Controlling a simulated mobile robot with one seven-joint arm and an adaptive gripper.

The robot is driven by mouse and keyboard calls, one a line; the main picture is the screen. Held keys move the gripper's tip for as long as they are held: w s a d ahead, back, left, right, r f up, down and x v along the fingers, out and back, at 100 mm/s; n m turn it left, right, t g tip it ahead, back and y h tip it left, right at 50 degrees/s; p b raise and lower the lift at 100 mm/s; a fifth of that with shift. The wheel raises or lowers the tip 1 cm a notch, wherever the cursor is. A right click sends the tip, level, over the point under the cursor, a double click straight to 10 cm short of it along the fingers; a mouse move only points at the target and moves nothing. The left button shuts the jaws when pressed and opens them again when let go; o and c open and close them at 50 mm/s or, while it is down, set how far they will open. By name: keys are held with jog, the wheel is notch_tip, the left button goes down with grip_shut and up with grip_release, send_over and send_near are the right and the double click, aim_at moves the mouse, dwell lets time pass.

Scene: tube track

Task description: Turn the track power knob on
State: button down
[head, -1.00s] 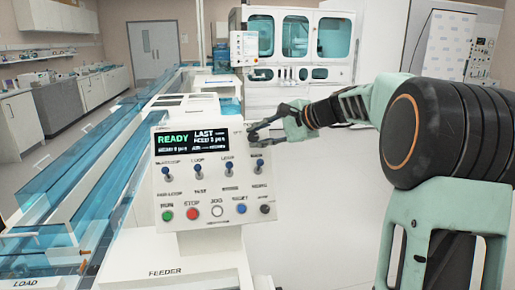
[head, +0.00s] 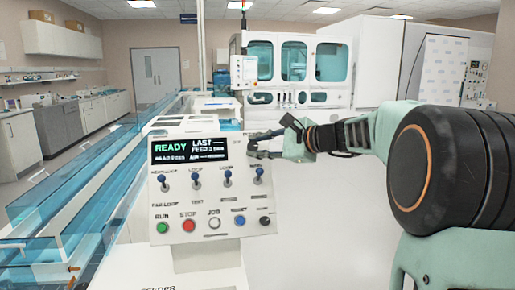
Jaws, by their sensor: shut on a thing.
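The white feeder control panel (head: 160,208) faces me, with a lit display (head: 190,149) reading READY. My gripper (head: 252,146) is at the panel's upper right, beside the display, with its fingers pointing left. It is shut on what I take to be the track power knob, which is mostly hidden by the fingers; its setting cannot be read. Below the display is a row of several toggle switches, including one (head: 228,178) near the middle. A small black knob (head: 264,221) sits at the lower right corner, clear of my gripper.
A green RUN button (head: 162,227) and a red STOP button (head: 188,226) are low on the panel. Blue clear track covers (head: 95,190) run along the left. A white machine (head: 300,105) stands behind. Open floor (head: 320,215) lies right of the panel.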

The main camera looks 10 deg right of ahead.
jog(key=c, duration=1.7)
grip_release()
jog(key=shift+o, duration=0.2)
jog(key=v, duration=1.2)
